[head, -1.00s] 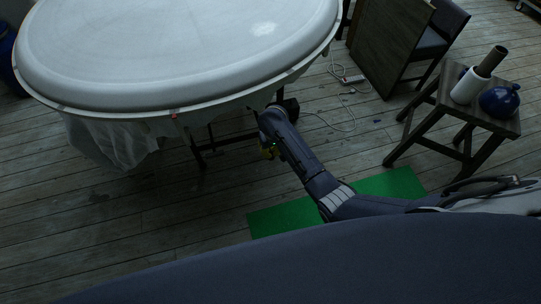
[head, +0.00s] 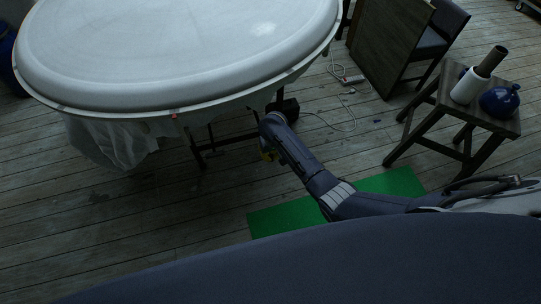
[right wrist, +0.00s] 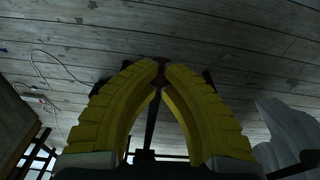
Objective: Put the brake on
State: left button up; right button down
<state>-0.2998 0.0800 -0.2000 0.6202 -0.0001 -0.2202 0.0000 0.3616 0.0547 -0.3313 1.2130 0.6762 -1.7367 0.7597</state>
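A large round white basin (head: 180,50) stands on a dark metal frame (head: 196,156) with clear plastic sheeting hanging below its rim. A black part (head: 290,108), perhaps a wheel, shows at the frame's lower right. My right gripper (head: 266,153) is low by the frame, mostly hidden behind its own wrist. In the right wrist view its yellow fingers (right wrist: 160,70) come together at the tips. A small dark reddish thing shows at the tips; I cannot tell whether they touch it. No brake can be made out clearly. My left gripper is not in view.
A wooden stool (head: 455,125) with a white cylinder, a brown tube and a blue pot stands at right. A green mat (head: 390,184) lies under my right arm. A white cable (head: 352,124) lies on the plank floor. The floor at lower left is clear.

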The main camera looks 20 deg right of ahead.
jog(key=shift+f, duration=1.55)
jog(key=shift+s, duration=0.1)
jog(key=shift+s+d+r, duration=0.1)
jog(key=shift+s+r, duration=0.2)
jog(key=shift+s, duration=0.4)
jog(key=shift+s+r, duration=0.25)
jog(key=shift+s, duration=0.45)
jog(key=shift+r, duration=0.1)
notch_tip(320, 180, up, 12)
jog(key=s, duration=0.1)
jog(key=shift+s, duration=0.1)
